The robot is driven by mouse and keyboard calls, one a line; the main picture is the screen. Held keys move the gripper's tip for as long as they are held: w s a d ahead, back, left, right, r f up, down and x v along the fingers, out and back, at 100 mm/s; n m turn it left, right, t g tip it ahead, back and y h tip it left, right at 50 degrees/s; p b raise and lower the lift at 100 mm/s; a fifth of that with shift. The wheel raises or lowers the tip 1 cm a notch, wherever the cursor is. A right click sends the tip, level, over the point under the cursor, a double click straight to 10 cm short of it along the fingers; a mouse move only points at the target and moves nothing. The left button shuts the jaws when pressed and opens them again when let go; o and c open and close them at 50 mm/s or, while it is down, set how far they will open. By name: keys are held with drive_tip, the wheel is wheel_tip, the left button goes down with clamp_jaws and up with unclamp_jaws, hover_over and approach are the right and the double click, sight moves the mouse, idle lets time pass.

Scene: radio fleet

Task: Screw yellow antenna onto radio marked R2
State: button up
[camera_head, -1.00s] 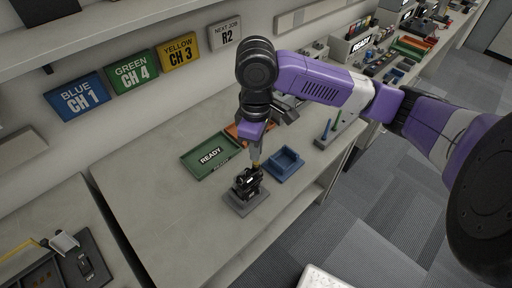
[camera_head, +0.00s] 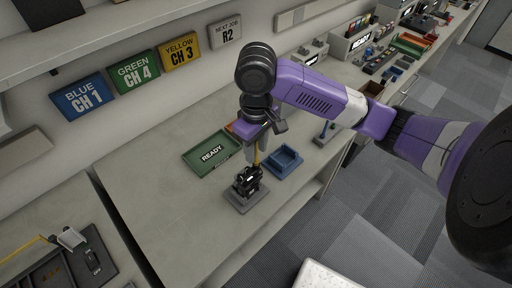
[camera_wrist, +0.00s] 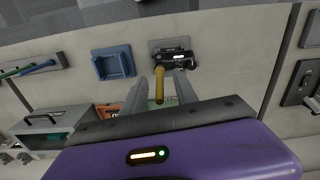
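The black radio (camera_head: 248,182) stands in a grey holder (camera_head: 238,204) on the bench; it also shows in the wrist view (camera_wrist: 171,56). Its marking is too small to read. The yellow antenna (camera_head: 257,157) stands upright at the radio's top; how its base is seated cannot be told. In the wrist view the antenna (camera_wrist: 160,86) lies between the two fingers of my gripper (camera_wrist: 162,78), with a gap on each side. My gripper (camera_head: 254,156) is open above the radio and around the antenna.
A green READY tray (camera_head: 191,155) lies behind left, and a blue tray (camera_head: 280,172) just right of the radio. An orange tray (camera_wrist: 106,108) is partly hidden by my gripper. A rack with blue and green antennas (camera_wrist: 35,68) stands farther right.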

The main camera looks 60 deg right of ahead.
drive_tip(key=shift+o, duration=0.3)
wheel_tip(320, 180, up, 8)
drive_tip(key=shift+f, duration=0.25)
drive_tip(key=shift+w+f+b, duration=0.25)
drive_tip(key=shift+f+b, duration=0.15)
drive_tip(key=shift+b, duration=0.45)
drive_tip(key=shift+s+f+b, duration=0.25)
drive_tip(key=shift+f+b, duration=0.45)
drive_tip(key=shift+b, duration=0.15)
drive_tip(key=shift+f+p, duration=0.45)
drive_tip(key=shift+f, duration=3.4)
clamp_jaws()
